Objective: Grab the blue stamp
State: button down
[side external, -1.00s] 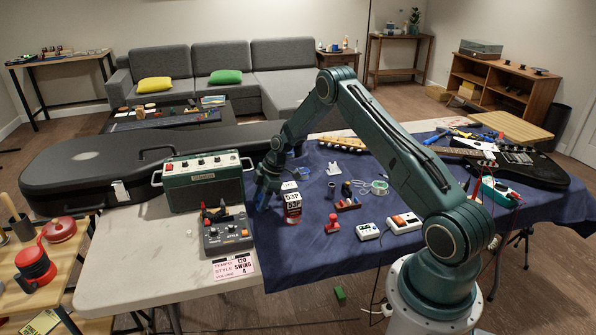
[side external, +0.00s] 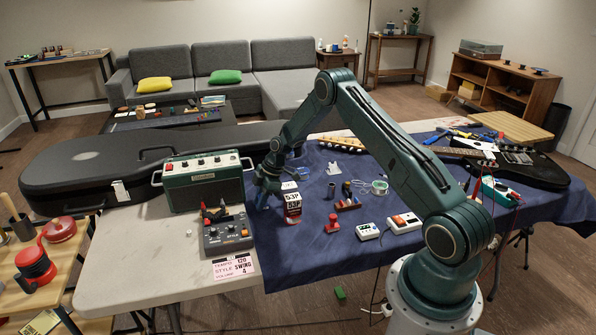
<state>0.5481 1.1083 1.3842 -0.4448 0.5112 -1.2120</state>
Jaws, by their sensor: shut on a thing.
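My gripper (side external: 263,202) points down at the left part of the dark blue cloth, between the green amplifier and the can marked 53P. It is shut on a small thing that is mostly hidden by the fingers. It is likely the blue stamp, but its shape and colour cannot be made out against the cloth. No other blue stamp shows clearly. A red stamp-like piece (side external: 332,223) stands on the cloth to the right.
The 53P can (side external: 292,207) stands close to the right of my gripper. The green amplifier (side external: 203,185) and a grey pedal (side external: 228,234) are to the left. A wooden block with coloured pieces (side external: 348,204) and small white boxes (side external: 368,232) lie to the right. The cloth's front left (side external: 290,260) is clear.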

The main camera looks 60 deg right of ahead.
jog(key=shift+r, duration=0.2)
notch_tip(320, 180, up, 20)
jog(key=shift+f, duration=0.15)
dwell(0.6)
jog(key=shift+d, duration=0.1)
dwell(0.4)
